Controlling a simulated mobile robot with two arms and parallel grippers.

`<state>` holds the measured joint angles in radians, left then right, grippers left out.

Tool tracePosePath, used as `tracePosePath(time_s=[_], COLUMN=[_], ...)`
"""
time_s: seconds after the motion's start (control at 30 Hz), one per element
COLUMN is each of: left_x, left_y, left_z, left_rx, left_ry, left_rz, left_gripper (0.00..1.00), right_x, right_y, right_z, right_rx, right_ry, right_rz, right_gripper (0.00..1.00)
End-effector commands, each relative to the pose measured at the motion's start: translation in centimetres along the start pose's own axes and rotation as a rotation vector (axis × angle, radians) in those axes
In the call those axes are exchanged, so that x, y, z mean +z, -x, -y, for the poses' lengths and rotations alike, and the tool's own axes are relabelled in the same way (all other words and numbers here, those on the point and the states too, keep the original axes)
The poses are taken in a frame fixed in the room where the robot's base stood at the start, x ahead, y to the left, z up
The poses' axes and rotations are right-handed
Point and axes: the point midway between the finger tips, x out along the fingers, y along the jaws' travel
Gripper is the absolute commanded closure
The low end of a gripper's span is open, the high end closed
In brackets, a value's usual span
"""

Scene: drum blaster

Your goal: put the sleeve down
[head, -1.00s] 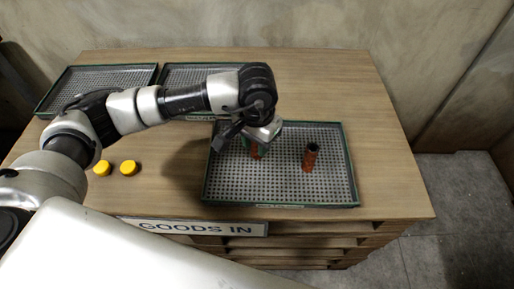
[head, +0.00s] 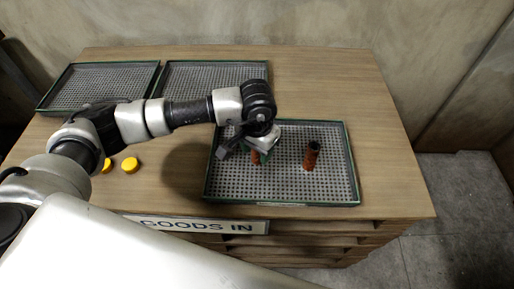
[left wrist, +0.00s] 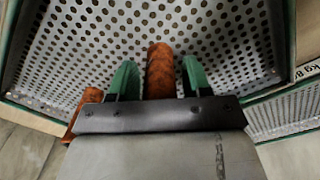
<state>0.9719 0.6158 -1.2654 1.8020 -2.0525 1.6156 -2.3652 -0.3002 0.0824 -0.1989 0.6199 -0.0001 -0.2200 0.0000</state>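One orange-brown sleeve (left wrist: 160,72) is between the green fingers of my left gripper (left wrist: 160,80), with a narrow gap on each side in the left wrist view. In the head view my left gripper (head: 260,155) is low over the left half of the front tray (head: 230,188). Part of the sleeve (head: 255,157) shows beside its fingers. I cannot tell whether its lower end touches the tray floor. A second orange-brown sleeve (head: 312,156) stands in the same tray to the right. My right gripper is out of view.
Two empty trays (head: 98,84) (head: 215,76) lie at the back left of the wooden table (head: 330,85). Yellow round pieces (head: 130,165) lie left of the front tray. A GOODS IN sign (head: 200,225) is on the front edge. The right part of the table is clear.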

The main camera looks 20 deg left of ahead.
Motion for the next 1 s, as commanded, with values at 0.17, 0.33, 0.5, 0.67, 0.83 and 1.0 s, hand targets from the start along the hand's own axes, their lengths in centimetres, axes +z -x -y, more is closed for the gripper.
tracePosePath(time_s=[0.17,0.33,0.5,0.67,0.83,1.0], left_x=[0.0,0.0,-0.1,-0.1,-0.1,-0.1], left_y=[0.0,0.1,1.5,4.8,8.5,11.1], left_z=[0.0,0.0,0.0,0.1,0.1,0.0], left_rx=[0.0,0.0,0.0,-0.002,-0.001,0.0], left_ry=[0.001,0.001,0.0,0.0,0.0,0.001], left_rz=[0.0,0.0,-0.006,-0.007,-0.005,-0.003], left_gripper=[0.41,0.41,0.41,0.41,0.41,0.41], right_x=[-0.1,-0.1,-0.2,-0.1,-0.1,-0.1], right_y=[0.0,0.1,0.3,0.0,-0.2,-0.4], right_z=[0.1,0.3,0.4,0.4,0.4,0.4], right_rx=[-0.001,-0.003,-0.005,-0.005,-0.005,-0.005], right_ry=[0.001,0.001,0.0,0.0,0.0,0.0], right_rz=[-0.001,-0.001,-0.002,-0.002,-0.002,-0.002], right_gripper=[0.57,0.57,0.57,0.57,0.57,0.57])
